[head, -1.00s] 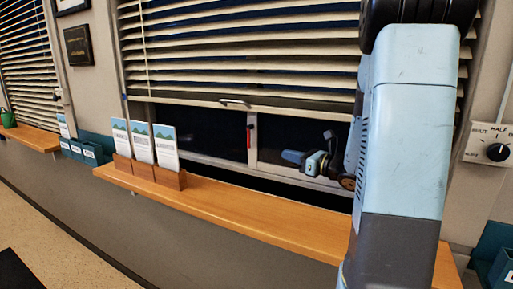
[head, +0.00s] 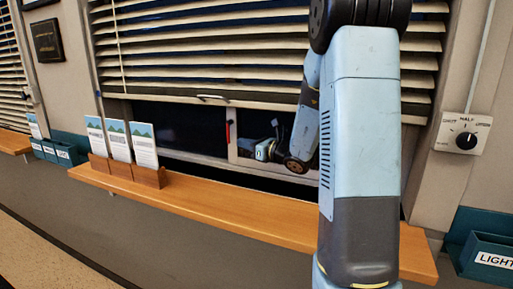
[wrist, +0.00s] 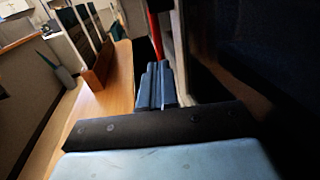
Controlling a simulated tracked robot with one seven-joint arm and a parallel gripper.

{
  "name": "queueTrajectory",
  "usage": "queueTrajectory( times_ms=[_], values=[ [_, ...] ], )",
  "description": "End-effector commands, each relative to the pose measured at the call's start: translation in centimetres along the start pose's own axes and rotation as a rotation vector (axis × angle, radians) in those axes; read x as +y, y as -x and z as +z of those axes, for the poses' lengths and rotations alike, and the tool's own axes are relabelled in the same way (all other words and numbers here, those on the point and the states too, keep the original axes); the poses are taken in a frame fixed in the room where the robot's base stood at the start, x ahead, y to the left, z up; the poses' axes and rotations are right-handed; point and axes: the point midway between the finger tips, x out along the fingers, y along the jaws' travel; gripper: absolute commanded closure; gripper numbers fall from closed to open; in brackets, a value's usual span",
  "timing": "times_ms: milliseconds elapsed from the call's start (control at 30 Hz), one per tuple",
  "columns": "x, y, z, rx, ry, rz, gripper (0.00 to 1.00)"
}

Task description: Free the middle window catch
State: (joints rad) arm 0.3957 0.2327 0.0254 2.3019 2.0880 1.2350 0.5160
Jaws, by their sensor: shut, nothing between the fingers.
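The window catch has a red handle (head: 228,131) on the white upright between the dark panes, below the raised blind. In the wrist view the red handle (wrist: 155,28) stands just beyond the fingertips. My gripper (head: 247,150) is just right of and slightly below the red handle in the head view, low over the sill. In the wrist view my gripper (wrist: 157,70) is shut and empty, with its dark blue fingers side by side. Whether the fingertips touch the handle I cannot tell. My arm hides the right part of the window.
The wooden sill (head: 215,205) runs below the window. A wooden rack (head: 150,177) with three leaflets stands on it at left. The slatted blind (head: 200,50) hangs above the catch. A dial (head: 466,141) is on the right wall, above a teal bin (head: 490,255).

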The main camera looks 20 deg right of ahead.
Motion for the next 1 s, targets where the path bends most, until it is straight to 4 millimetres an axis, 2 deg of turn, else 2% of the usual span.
queueTrajectory(
  times_ms=[133,333,833,1000],
  values=[
    [0.0,-2.1,0.0,0.0,-0.001,0.001,1.0],
    [0.0,-3.5,0.0,0.001,0.0,0.001,1.0],
    [-0.1,-3.6,-0.1,-0.003,-0.001,-0.003,1.0],
    [-1.1,-3.1,-0.2,-0.03,-0.007,-0.019,1.0]
  ],
)
